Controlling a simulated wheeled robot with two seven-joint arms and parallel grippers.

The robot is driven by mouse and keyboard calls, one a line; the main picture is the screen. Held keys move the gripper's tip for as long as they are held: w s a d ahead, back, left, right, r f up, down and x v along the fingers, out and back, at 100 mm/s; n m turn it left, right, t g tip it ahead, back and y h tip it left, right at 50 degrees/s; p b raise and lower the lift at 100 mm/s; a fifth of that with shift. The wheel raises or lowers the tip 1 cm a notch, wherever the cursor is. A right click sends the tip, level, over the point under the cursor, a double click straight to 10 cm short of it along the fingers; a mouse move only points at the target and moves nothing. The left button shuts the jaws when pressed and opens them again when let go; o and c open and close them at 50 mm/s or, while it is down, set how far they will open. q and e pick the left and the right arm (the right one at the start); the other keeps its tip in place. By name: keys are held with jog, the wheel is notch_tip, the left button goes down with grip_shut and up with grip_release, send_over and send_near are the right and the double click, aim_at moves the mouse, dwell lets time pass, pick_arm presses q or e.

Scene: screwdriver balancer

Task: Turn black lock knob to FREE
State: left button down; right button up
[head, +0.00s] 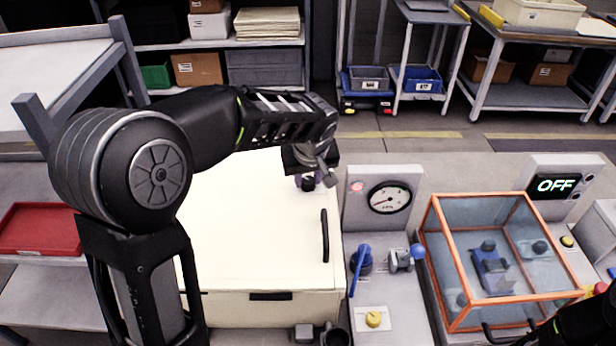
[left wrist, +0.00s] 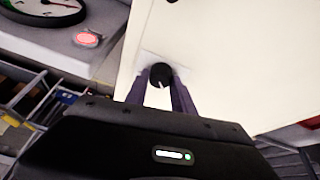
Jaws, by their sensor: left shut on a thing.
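The black lock knob (left wrist: 160,74) is a small round knob on a pale plate at the edge of a cream panel. It has a short light pointer mark, and I cannot read any lettering around it. My left gripper (left wrist: 162,84) has its two purple-grey fingers shut on the knob, one on each side. In the head view my left gripper (head: 307,182) is at the far right corner of the large cream cabinet (head: 240,240), and the knob (head: 309,184) is partly hidden there. My right gripper's fingers do not show; only a dark arm part is at the bottom right.
Right of the cabinet stand a panel with a round gauge (head: 389,198) and red lamp (head: 357,186), a blue lever (head: 361,262) and a yellow knob (head: 374,319). An orange-framed clear box (head: 436,206) and a display reading OFF (head: 556,185) are further right. A black handle (head: 325,236) stands on the cabinet.

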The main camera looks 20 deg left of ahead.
pick_arm(q)
jog(key=shift+m, duration=0.3)
jog(key=m+h+b, duration=0.1)
jog(key=m+b, duration=0.1)
jog(key=m, duration=0.1)
jog(key=shift+a+f+t, duration=0.1)
jog(key=shift+a+t, duration=0.05)
jog(key=shift+t, duration=0.15)
jog(key=m+h+b, duration=0.1)
jog(key=m, duration=0.2)
jog(key=shift+a+m+h, duration=0.1)
jog(key=shift+m+h, duration=0.2)
jog(key=shift+h, duration=0.1)
jog(key=m+h+b, duration=0.1)
jog(key=m, duration=0.2)
jog(key=shift+w+a+m, duration=0.1)
jog(key=shift+m, duration=0.3)
jog(key=m+g+h+b, duration=0.1)
jog(key=m, duration=0.2)
jog(key=shift+m+h, duration=0.3)
jog(key=shift+w+m+g+h+b, duration=0.1)
jog(key=shift+m+g+h+b, duration=0.4)
jog(key=shift+m, duration=1.2)
jog(key=c, duration=1.1)
grip_release()
jog(key=shift+o, duration=0.2)
